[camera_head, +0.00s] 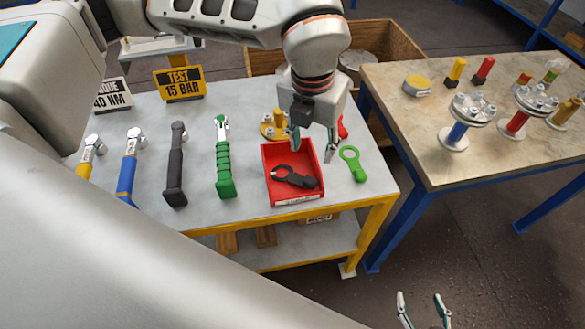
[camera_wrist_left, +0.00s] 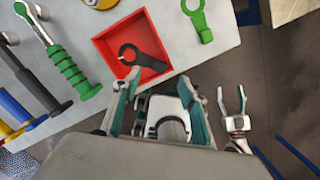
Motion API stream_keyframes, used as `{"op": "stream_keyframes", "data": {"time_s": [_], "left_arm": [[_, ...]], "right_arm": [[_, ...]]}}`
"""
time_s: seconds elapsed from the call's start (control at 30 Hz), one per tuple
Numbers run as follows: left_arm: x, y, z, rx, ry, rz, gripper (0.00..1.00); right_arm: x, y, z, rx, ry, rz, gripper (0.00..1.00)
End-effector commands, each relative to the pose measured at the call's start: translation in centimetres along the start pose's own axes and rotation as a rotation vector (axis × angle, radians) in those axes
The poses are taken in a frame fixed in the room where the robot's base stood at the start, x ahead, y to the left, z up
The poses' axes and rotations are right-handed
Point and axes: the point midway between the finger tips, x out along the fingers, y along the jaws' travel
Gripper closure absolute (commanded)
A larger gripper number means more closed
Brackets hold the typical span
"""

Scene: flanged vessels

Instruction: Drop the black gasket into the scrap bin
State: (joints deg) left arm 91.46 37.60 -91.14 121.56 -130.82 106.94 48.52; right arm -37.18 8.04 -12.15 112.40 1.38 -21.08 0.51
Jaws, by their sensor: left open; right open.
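The black gasket (camera_head: 305,181), a ring with a broad tab, lies inside the red scrap bin (camera_head: 271,165), an open shallow tray with a label on its front. In the left wrist view the gasket (camera_wrist_left: 150,61) lies within the bin's walls (camera_wrist_left: 108,62). My left gripper (camera_head: 312,153) is open and empty above the bin's back right part, apart from the gasket. Its open fingers also show in the left wrist view (camera_wrist_left: 160,105). My right gripper (camera_head: 423,308) is open and empty, low in front of the table; it also shows in the left wrist view (camera_wrist_left: 232,102).
A green gasket (camera_head: 352,162) lies right of the bin, and a red one (camera_head: 342,128) is partly hidden behind my left gripper. Several wrenches, including a green one (camera_head: 223,165), lie to the left. A second table (camera_head: 430,130) holds flanged vessels. A wooden crate (camera_head: 395,45) stands behind.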

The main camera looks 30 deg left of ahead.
Motion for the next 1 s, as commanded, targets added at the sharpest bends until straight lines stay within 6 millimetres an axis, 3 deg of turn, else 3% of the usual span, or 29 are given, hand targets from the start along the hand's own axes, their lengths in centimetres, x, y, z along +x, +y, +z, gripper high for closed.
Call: {"op": "stream_keyframes", "data": {"time_s": [0.1, 0.33, 1.0], "left_arm": [[-2.4, 0.0, 0.1, 0.000, -0.003, 0.000, 0.57], [-5.0, 0.0, 0.0, 0.000, 0.000, 0.000, 0.57], [-5.5, 0.0, -0.1, 0.001, 0.001, 0.000, 0.57]], "right_arm": [[0.0, 0.0, 0.0, 0.001, 0.001, 0.000, 0.44], [0.0, 0.0, 0.0, 0.001, 0.001, 0.000, 0.44], [0.1, 0.0, -0.2, 0.002, 0.004, 0.000, 0.44]]}}
